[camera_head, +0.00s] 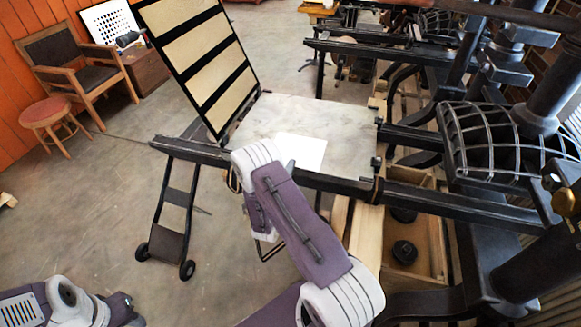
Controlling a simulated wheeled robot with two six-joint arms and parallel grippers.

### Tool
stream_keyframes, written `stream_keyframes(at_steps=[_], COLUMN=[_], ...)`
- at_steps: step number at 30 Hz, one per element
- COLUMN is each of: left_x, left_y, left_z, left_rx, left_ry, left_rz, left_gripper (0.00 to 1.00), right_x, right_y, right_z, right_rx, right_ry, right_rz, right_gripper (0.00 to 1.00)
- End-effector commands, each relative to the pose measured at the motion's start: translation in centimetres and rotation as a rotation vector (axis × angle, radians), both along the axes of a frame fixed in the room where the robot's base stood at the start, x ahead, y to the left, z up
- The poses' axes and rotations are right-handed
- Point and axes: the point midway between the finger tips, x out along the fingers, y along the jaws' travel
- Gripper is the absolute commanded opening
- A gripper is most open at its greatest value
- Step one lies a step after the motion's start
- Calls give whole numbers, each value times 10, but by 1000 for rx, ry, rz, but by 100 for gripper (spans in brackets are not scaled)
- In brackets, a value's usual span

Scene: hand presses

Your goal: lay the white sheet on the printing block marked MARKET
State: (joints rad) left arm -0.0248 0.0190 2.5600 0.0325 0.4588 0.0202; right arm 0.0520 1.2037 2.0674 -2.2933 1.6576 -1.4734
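A plain white sheet (301,152) shows over the front middle of the pale grey slab (335,112) on the press bed. I cannot tell whether it lies flat on the slab or hangs just above it. My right arm reaches up from the bottom, and its white wrist end is at the sheet's left edge. The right gripper (288,165) is mostly hidden behind this wrist, so its fingers and any hold on the sheet cannot be made out. Part of my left arm shows at the bottom left, with no fingers visible. No MARKET lettering can be read.
A hinged frame with dark bars (205,60) stands raised at the slab's left end. Dark rails (430,200) run right to the press, beside a ribbed drum (490,140). A wooden box (415,245) sits below. The floor at left is clear before a stool (48,113).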

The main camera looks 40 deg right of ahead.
Motion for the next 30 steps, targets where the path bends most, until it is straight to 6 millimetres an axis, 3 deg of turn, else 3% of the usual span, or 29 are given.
stream_keyframes(at_steps=[8, 11, 18, 19, 30], left_x=[0, 0, 0, 0, 0], left_y=[0, 0, 0, 0, 0], left_z=[1, 1, 1, 1, 2], left_rx=[0, 0, 0, 0, 0], left_ry=[0, 0, 0, 0, 0], left_rz=[0, 0, 0, 0, 0], left_gripper=[36, 36, 36, 36, 36], right_x=[0, 0, 0, 0, -4], right_y=[0, 0, 0, 0, 5], right_z=[0, 0, 0, 0, 0], right_rx=[0, 0, 0, 0, 2], right_ry=[0, 0, 0, 0, 4], right_rz=[0, 0, 0, 0, 0], right_gripper=[0, 27, 27, 35, 35])
